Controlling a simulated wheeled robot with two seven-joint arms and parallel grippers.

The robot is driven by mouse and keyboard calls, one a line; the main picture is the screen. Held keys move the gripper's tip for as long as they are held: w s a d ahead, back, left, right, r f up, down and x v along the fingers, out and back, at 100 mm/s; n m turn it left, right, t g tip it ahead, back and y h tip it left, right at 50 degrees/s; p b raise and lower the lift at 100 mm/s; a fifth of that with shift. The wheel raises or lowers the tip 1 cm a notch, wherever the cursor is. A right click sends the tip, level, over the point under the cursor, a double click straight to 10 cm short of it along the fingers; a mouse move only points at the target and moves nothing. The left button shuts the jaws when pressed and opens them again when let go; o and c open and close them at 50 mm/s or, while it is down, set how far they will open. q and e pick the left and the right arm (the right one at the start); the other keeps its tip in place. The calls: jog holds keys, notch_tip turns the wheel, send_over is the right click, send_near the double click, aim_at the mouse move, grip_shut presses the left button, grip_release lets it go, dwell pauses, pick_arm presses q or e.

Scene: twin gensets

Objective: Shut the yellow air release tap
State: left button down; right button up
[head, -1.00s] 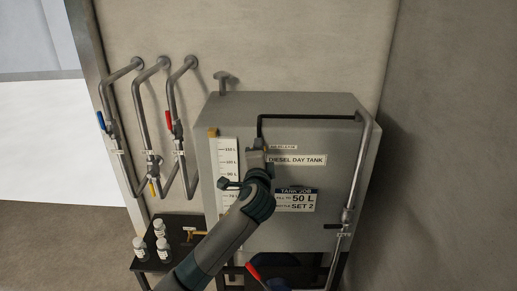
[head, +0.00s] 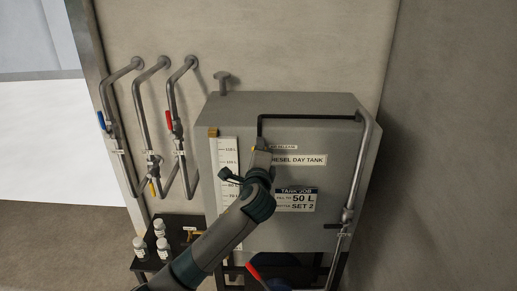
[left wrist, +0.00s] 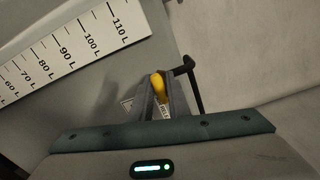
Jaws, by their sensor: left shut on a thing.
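The yellow air release tap (left wrist: 158,86) shows between the fingers of my left gripper (left wrist: 160,95) in the left wrist view. The fingers are shut on its yellow handle. In the head view my left gripper (head: 260,148) is at the upper front of the grey diesel day tank (head: 320,240), beside the air release label (head: 284,147). It hides nearly all of the tap there. A dark bent pipe (left wrist: 190,80) rises just right of the fingers in the left wrist view. My right gripper is not in view.
A level scale (head: 228,155) stands left of my gripper on the tank front. Wall pipes with a blue lever (head: 101,121) and a red lever (head: 168,121) are further left. White bottles (head: 160,228) stand on a low dark table. A pipe (head: 364,150) runs down the tank's right side.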

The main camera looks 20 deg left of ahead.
pick_arm(q)
jog(key=c, duration=1.9)
grip_release()
jog(key=shift+o, duration=0.2)
jog(key=shift+s+d, duration=0.1)
jog(key=shift+s+d+f+b, duration=0.1)
jog(key=shift+s+d+b, duration=0.05)
jog(key=shift+s+b, duration=0.2)
jog(key=b+v, duration=0.5)
jog(key=v, duration=1.1)
jog(key=shift+s+b, duration=0.25)
jog(key=shift+b, duration=0.1)
